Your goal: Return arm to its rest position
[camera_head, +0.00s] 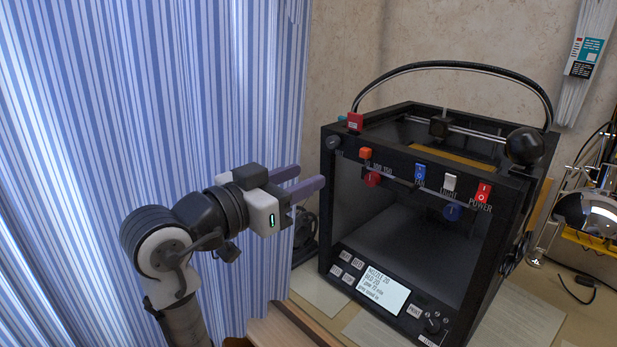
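My gripper (306,181) is in the middle of the view, at the end of my arm, which rises from the lower left. Its two purple-grey fingers point right toward the front of a black 3D printer (400,151). The fingers look apart, with a gap between them and nothing held. They are close to the printer's left front edge in the picture. I cannot tell the exact distance.
A blue-and-white striped curtain (90,120) hangs behind and left of my arm. The printer has a red power switch (483,192), coloured knobs and a lit screen (376,290). It stands on a bench (510,310). Glassware (590,205) stands at the right.

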